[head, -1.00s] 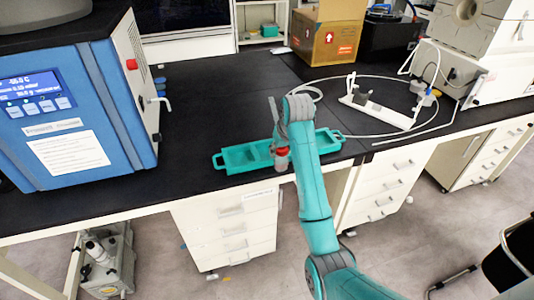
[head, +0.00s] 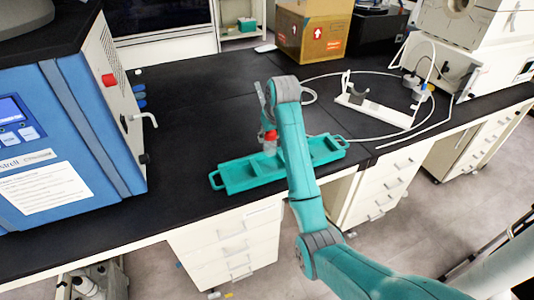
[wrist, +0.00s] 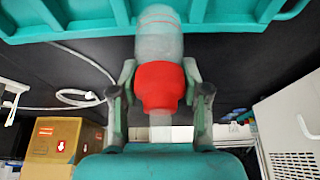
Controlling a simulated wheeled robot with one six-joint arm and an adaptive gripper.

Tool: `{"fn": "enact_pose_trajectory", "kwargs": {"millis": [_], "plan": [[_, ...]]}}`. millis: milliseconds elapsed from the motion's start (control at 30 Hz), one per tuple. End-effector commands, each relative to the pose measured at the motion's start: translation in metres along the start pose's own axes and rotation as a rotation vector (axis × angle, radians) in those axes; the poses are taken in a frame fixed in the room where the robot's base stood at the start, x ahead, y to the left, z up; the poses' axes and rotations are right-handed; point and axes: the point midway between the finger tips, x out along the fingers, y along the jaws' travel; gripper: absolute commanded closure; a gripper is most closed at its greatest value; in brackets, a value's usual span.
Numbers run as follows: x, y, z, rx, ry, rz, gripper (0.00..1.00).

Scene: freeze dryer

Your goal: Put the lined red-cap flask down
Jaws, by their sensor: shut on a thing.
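The flask has a red cap (wrist: 160,87) and a clear, greyish body (wrist: 160,40). In the wrist view my gripper (wrist: 160,90) is shut on the flask, with one finger on each side at the red cap. In the head view the red cap (head: 269,136) shows just left of my arm, over the teal tray (head: 233,180). The tray lies on the black bench top and has compartments and a handle at each end. I cannot tell whether the flask's base touches the tray. My arm hides part of the tray.
A blue freeze dryer (head: 75,120) stands at the left of the bench, with a valve handle on its side. A white stand (head: 375,110) with a looped white tube is behind to the right. A cardboard box (head: 313,35) is at the back. The bench behind the tray is clear.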

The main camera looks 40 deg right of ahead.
Motion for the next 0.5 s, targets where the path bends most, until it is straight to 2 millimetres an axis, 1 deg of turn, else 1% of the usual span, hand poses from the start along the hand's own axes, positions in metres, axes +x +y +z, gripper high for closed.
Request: {"fn": "enact_pose_trajectory", "kwargs": {"millis": [33,100,367,500], "plan": [[0.009,0.0,0.004,0.0,-0.003,0.0,0.95],[0.018,0.0,0.008,0.0,-0.002,0.0,0.95],[0.034,0.0,0.014,0.0,-0.001,0.0,0.95],[0.052,0.0,0.022,0.0,-0.003,0.0,0.95]]}}
